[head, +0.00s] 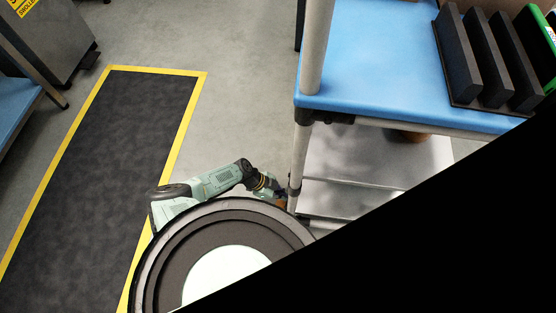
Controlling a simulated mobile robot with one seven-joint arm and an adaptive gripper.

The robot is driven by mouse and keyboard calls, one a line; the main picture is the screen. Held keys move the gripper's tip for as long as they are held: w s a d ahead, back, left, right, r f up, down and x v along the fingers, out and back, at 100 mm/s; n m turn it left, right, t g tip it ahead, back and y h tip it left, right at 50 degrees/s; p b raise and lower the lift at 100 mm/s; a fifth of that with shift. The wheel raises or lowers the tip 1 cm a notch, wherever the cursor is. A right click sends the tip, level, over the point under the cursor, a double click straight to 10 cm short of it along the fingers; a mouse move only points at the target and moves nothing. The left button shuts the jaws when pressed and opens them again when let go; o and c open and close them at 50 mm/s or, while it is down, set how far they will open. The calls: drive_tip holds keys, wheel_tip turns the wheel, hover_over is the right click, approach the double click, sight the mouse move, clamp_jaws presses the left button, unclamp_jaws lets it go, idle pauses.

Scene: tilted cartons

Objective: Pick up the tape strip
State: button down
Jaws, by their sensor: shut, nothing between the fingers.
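I cannot make out a separate tape strip for certain in the head view. My gripper (279,193) is small and dark at the end of my pale green arm, low in the middle of the view, beside the grey leg of the blue-topped bench. It is shut, with nothing held between its fingers. A small brown patch (280,202) shows just below it; I cannot tell what it is. Part of the gripper is hidden by my own round body part in front.
The blue bench top (375,60) holds a black slotted rack (480,60) and a green item (537,45). Grey shelves (380,165) lie below. A black mat (110,170) with yellow edging lies on the left floor. Black covers the lower right.

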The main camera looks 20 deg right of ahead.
drive_tip(key=x, duration=0.4)
drive_tip(key=shift+f+b, duration=0.15)
drive_tip(key=shift+b, duration=0.25)
drive_tip(key=shift+a, duration=0.1)
